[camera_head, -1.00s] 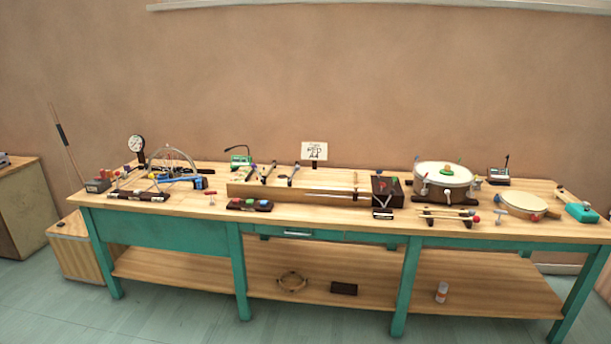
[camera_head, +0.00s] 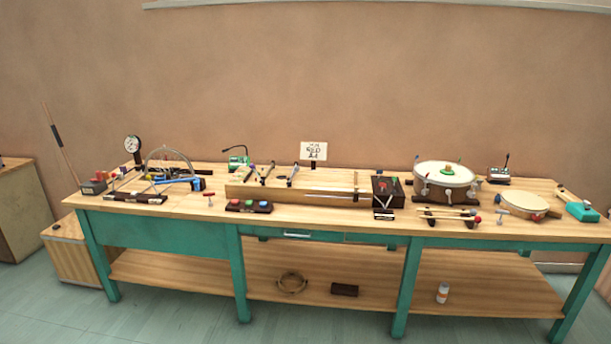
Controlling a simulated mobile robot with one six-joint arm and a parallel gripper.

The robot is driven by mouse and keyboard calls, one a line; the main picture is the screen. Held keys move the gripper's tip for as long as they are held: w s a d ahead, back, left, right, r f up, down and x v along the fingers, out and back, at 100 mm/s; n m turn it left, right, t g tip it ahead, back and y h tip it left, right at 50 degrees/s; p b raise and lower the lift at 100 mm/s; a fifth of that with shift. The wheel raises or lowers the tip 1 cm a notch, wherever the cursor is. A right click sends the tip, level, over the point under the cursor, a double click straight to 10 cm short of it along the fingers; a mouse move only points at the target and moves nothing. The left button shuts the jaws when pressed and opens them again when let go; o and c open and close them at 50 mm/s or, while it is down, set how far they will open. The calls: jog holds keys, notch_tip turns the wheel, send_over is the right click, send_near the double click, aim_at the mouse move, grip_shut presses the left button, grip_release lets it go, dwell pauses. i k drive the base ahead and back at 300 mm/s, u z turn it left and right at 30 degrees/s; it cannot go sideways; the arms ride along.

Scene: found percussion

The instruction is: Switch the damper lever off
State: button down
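No part is plainly marked as the damper lever at this size. Candidates are a dark box (camera_head: 384,191) with red and green parts on top and a pale V shape on its front, right of centre on the bench, and a small grey and red box (camera_head: 94,187) with a stick-like lever at the bench's left end. A small T-handled red and white piece (camera_head: 209,200) stands near the front edge. I cannot tell any lever's on or off position. My gripper is not in view.
The long wooden bench (camera_head: 330,226) has teal legs and a lower shelf. A drum (camera_head: 446,182), a tambourine-like disc (camera_head: 522,204), a button box (camera_head: 249,206), a gauge (camera_head: 132,145) and a small sign (camera_head: 313,151) stand on it. Pale floor in front is clear.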

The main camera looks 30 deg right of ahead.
aim_at(296, 168)
jog(key=z, duration=0.1)
jog(key=i, duration=1)
jog(key=u, duration=0.05)
